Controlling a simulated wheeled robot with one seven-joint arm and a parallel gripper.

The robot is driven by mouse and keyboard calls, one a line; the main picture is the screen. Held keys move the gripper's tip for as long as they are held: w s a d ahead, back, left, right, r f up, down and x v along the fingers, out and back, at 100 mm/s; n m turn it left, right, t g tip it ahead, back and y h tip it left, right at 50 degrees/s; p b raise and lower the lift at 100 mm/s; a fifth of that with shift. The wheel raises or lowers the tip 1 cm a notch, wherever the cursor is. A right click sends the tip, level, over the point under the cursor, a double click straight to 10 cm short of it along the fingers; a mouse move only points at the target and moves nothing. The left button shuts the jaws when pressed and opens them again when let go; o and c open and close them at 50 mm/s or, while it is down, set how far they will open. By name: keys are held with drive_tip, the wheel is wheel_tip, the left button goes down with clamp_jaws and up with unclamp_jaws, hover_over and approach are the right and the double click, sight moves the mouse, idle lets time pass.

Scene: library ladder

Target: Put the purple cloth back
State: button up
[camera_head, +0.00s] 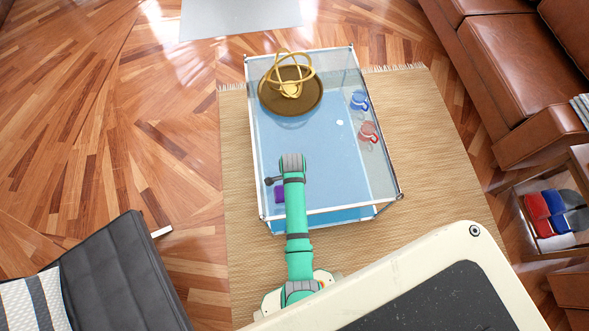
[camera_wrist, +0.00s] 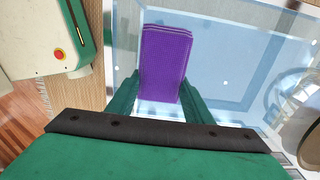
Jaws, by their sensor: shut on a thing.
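The purple cloth (camera_head: 280,194) is a small folded stack over the near left part of the glass table (camera_head: 270,150), mostly hidden by my green arm in the head view. In the wrist view the purple cloth (camera_wrist: 165,60) stands between the two green fingers of my gripper (camera_wrist: 158,98). My gripper is shut on it. I cannot tell whether the cloth touches the tabletop. A low wooden shelf (camera_head: 574,203) at the far right holds folded red, blue, grey and white cloths (camera_head: 548,212).
On the table are a round brown tray (camera_head: 272,106) with a gold ring ornament (camera_head: 290,88), a blue mug (camera_head: 359,100) and a red mug (camera_head: 368,132). A brown leather sofa (camera_head: 520,60) stands right, a dark grey chair (camera_head: 115,270) lower left. Wood floor at left is clear.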

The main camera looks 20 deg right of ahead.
drive_tip(key=o, duration=1)
wheel_tip(320, 180, up, 12)
drive_tip(key=r, duration=0.1)
drive_tip(key=s+a+f+n+t+h, duration=0.2)
drive_tip(key=s+a+n+t, duration=0.45)
drive_tip(key=s+n, duration=0.35)
drive_tip(key=s+a+r+n+t, duration=0.2)
drive_tip(key=s+r+n+t, duration=0.1)
drive_tip(key=r, duration=0.5)
drive_tip(key=s+a+r+n+t+y, duration=0.1)
drive_tip(key=s+a+r+n+t, duration=0.2)
drive_tip(key=r, duration=0.4)
drive_tip(key=s+a+r+n+t+y, duration=0.1)
drive_tip(key=s+a+r+n+t, duration=0.2)
drive_tip(key=r, duration=0.5)
drive_tip(key=shift+s+a+r+n, duration=0.15)
drive_tip(key=shift+s+r+n, duration=0.1)
drive_tip(key=shift+n, duration=0.3)
drive_tip(key=shift+s+a+r+n, duration=0.1)
drive_tip(key=shift+s+n, duration=0.15)
drive_tip(key=shift+n, duration=0.3)
